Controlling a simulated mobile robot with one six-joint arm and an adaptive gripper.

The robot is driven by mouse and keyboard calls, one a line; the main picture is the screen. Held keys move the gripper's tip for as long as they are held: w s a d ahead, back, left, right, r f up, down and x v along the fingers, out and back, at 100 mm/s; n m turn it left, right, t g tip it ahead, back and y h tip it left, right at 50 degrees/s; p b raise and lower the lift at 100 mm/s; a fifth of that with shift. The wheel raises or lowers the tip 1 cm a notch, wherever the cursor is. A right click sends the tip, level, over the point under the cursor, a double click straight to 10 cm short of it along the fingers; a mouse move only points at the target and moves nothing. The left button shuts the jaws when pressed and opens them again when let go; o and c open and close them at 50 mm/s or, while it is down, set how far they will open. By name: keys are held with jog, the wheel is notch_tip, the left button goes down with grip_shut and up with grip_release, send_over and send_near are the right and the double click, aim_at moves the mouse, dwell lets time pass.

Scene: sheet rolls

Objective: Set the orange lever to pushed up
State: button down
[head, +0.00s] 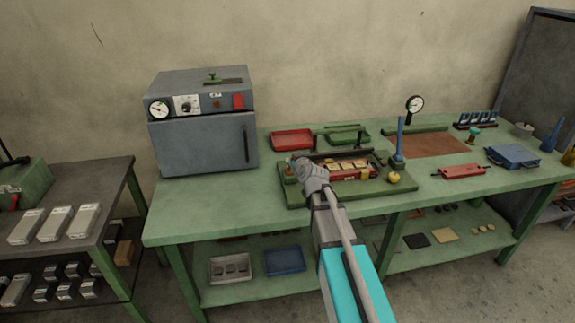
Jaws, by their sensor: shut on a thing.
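A green fixture (345,196) lies on the green workbench, with a red part holding pale pieces (352,171) in its middle. My gripper (298,168) is at the fixture's left end, reached from the front. A small orange bit, seemingly the orange lever (289,170), shows just left of it. My wrist hides the fingertips and most of the lever, so its angle cannot be told. My gripper is shut on the lever. A blue upright handle (400,138) and a yellow-orange knob (394,177) are at the fixture's right end.
A grey oven (200,140) with a gauge stands at the bench's left. A red tray (292,139) and green tray (347,136) lie behind the fixture. A gauge (414,103), a brown mat (428,146), a red tool (462,171) and a blue box (513,156) are to the right.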

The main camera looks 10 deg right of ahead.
jog(key=shift+s, duration=0.1)
dwell(0.3)
jog(key=c, duration=0.5)
grip_release()
jog(key=shift+c, duration=0.2)
